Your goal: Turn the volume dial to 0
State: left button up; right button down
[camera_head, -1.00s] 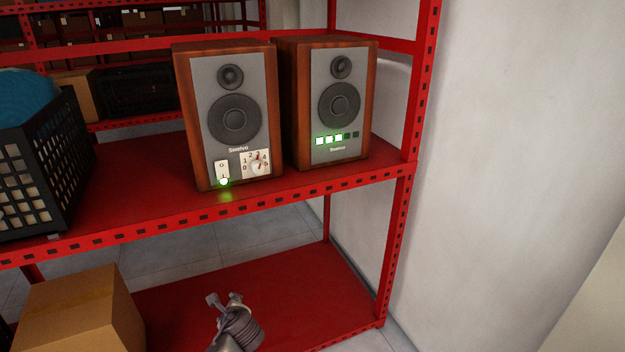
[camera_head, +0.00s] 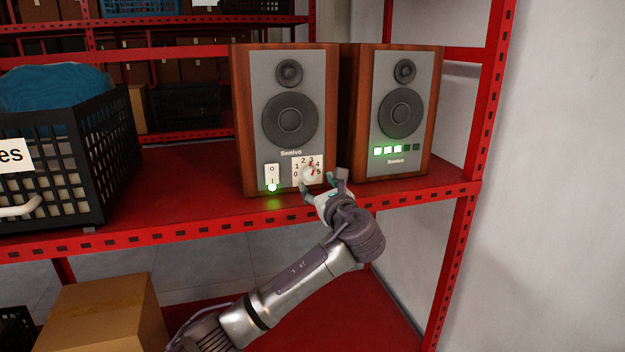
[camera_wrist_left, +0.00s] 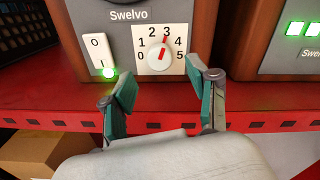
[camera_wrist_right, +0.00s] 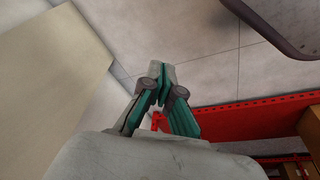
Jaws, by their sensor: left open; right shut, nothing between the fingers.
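The volume dial (camera_head: 309,174) is a white knob with a red mark on the left speaker's front, ringed by the numbers 0 to 5. In the left wrist view the dial (camera_wrist_left: 159,56) has its red mark pointing near 3. The left speaker (camera_head: 262,110) is wood-sided with a grey face. My left gripper (camera_head: 322,184) is open just in front of and below the dial, apart from it. Its fingers (camera_wrist_left: 163,88) spread to either side below the dial. My right gripper (camera_wrist_right: 160,88) is shut and empty, away from the speakers, seen only in its wrist view.
A power switch (camera_head: 271,176) with a green light sits left of the dial. The right speaker (camera_head: 405,110) shows several level lights, three lit. Both stand on a red shelf (camera_head: 180,205). A black crate (camera_head: 110,150) stands left; a cardboard box (camera_head: 100,310) is below.

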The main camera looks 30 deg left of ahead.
aim_at(312, 177)
pick_arm(q)
jog(key=x, duration=0.6)
jog(key=shift+b, duration=0.35)
pick_arm(e)
notch_tip(312, 177, up, 3)
pick_arm(q)
jog(key=shift+c, duration=0.4)
grip_shut()
